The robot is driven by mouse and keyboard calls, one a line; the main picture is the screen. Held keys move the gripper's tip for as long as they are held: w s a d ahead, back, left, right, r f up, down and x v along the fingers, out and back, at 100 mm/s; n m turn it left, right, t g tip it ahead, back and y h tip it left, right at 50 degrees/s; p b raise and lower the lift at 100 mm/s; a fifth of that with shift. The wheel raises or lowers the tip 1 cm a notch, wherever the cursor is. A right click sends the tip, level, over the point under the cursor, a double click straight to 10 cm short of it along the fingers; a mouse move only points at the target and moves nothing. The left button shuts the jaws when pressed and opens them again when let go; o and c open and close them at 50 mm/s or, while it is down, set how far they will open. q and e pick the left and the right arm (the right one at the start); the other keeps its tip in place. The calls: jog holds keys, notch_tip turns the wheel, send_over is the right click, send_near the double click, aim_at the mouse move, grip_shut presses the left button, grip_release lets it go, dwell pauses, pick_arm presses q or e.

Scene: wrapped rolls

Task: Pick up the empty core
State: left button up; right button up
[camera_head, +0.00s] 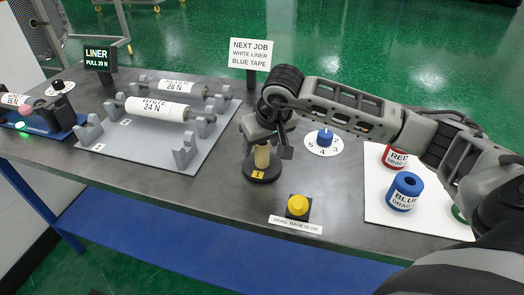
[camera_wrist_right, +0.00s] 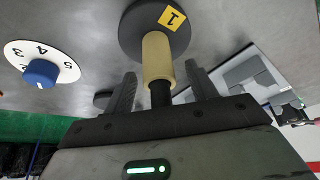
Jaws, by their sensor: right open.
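The empty core (camera_head: 262,158) is a short tan tube standing upright on a round black base (camera_head: 262,175) with a yellow label "1". My right gripper (camera_head: 267,147) is directly over it, pointing down and open. In the right wrist view the core (camera_wrist_right: 157,62) lies between the two dark fingers (camera_wrist_right: 161,90), with a gap on each side. A dark post sticks out of the core's near end, and the base (camera_wrist_right: 130,32) shows beyond. My left gripper is not in view.
A grey stand with white rolls (camera_head: 158,109) is to the left. A yellow button (camera_head: 298,205) stands in front of the core. A blue dial (camera_head: 325,138) and a white board with a blue roll (camera_head: 405,192) and red roll (camera_head: 394,158) are to the right.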

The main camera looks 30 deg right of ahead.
jog(key=c, duration=1.1)
jog(key=shift+o, duration=0.2)
